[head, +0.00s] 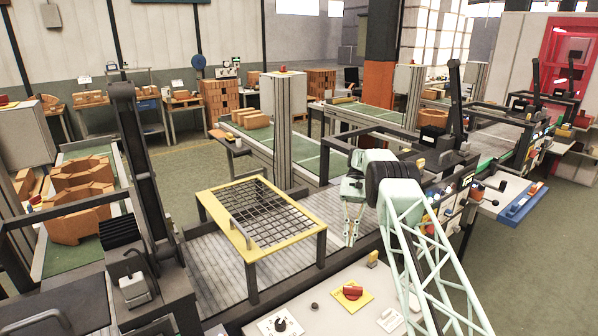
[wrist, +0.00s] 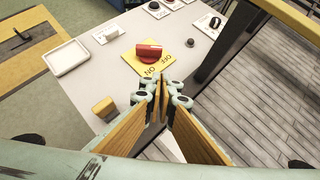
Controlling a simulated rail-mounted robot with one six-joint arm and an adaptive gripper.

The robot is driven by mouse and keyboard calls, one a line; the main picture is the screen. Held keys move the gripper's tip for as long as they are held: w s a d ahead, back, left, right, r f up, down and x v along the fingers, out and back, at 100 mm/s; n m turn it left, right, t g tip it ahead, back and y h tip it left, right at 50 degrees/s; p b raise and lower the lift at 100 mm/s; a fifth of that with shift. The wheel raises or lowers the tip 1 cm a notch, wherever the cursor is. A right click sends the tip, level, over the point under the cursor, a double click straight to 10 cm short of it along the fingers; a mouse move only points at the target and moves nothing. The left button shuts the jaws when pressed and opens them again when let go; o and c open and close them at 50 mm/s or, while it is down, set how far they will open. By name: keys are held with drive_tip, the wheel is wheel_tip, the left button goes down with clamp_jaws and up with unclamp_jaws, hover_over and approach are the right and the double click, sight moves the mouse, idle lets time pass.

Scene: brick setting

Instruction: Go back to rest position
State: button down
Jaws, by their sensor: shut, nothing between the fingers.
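My gripper (head: 352,232) hangs at the end of my pale green arm, in the middle right of the head view. It points down near the far edge of the control panel (head: 318,287), right of the yellow-framed grid table. In the wrist view my gripper (wrist: 160,82) is shut, its wood-coloured finger plates meeting with nothing between them. Beyond the fingertips in that view is a red rotary switch (wrist: 149,51) on a yellow plate marked ON and OFF. The same red switch (head: 352,291) shows in the head view, below the gripper.
The yellow-framed grid table (head: 222,206) stands left of my gripper over a grey slatted conveyor (head: 205,275). A black dial (head: 281,325) sits on the panel. A white tray (wrist: 67,57) lies on the panel's left in the wrist view. Dark frame posts stand at the left.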

drive_tip(key=shift+w+a+r, duration=0.1)
drive_tip(key=shift+r, duration=0.7)
drive_tip(key=s+a+r+t, duration=0.1)
drive_tip(key=s+r, duration=0.2)
drive_tip(key=r, duration=0.7)
drive_tip(key=s+a+r+n+t+h, duration=0.15)
drive_tip(key=s+r, duration=0.25)
drive_tip(key=r, duration=0.6)
drive_tip(key=s+r+t, duration=0.2)
drive_tip(key=s+r, duration=0.1)
drive_tip(key=r, duration=0.6)
drive_tip(key=s+a+r+t+b, duration=0.1)
drive_tip(key=s+r+t, duration=0.1)
drive_tip(key=s+r, duration=0.65)
drive_tip(key=s+a+r+n+t+h, duration=0.1)
drive_tip(key=s+r, duration=0.2)
drive_tip(key=s, duration=0.8)
drive_tip(key=s+a+r+t, duration=0.1)
drive_tip(key=s+r+t, duration=0.15)
drive_tip(key=s, duration=0.85)
drive_tip(key=s+f+t, duration=0.1)
drive_tip(key=s+f, duration=0.2)
drive_tip(key=s, duration=0.7)
drive_tip(key=s+f+n+t+b, duration=0.1)
drive_tip(key=s+f, duration=0.3)
drive_tip(key=s, duration=0.7)
drive_tip(key=shift+s+f+t, duration=0.15)
drive_tip(key=shift+s+t, duration=0.15)
drive_tip(key=shift+t, duration=0.1)
drive_tip(key=shift+h, duration=0.25)
